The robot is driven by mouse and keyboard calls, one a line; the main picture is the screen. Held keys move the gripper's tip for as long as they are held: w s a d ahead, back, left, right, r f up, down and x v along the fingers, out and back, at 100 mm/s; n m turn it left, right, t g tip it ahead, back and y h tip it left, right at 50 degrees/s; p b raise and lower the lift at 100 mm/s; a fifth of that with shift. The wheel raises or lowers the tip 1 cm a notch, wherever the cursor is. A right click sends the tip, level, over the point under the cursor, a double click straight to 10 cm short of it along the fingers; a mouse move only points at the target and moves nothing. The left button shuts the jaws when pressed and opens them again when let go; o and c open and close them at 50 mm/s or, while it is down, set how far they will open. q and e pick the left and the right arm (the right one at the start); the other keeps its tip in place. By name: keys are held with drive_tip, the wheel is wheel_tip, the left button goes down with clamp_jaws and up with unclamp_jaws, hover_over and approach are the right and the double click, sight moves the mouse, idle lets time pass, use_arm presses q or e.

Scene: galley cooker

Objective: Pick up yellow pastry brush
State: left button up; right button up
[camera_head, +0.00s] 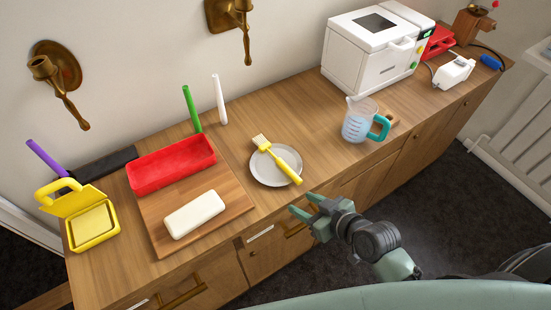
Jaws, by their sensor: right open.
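The yellow pastry brush (283,165) lies across a small pale grey plate (264,175) on the wooden counter. Its bristle head points to the upper left and its handle end reaches over the plate's lower right rim. My right gripper (302,205) is open and empty, just off the counter's front edge, below and right of the brush handle. Its fingers point left toward the counter and do not touch the brush. My left gripper does not show.
Left of the plate are a wooden board (233,196) with a white block (195,214), a red tray (172,165) and a yellow open-lidded box (93,226). A measuring jug (358,122) stands right of the plate, before a white oven (364,62). Bare counter (300,118) lies behind the plate.

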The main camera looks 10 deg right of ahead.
sight(289, 169)
drive_tip(key=w, duration=0.3)
drive_tip(key=w+r+t+p, duration=0.1)
drive_tip(key=w, duration=0.2)
drive_tip(key=w+t, duration=0.1)
drive_tip(key=w, duration=0.2)
drive_tip(key=shift+w+a+r+y, duration=0.1)
drive_tip(key=shift+a+r+y, duration=0.1)
drive_tip(key=shift+r+y, duration=0.2)
drive_tip(key=shift+w+a+f, duration=0.3)
drive_tip(key=shift+w, duration=0.15)
clamp_jaws()
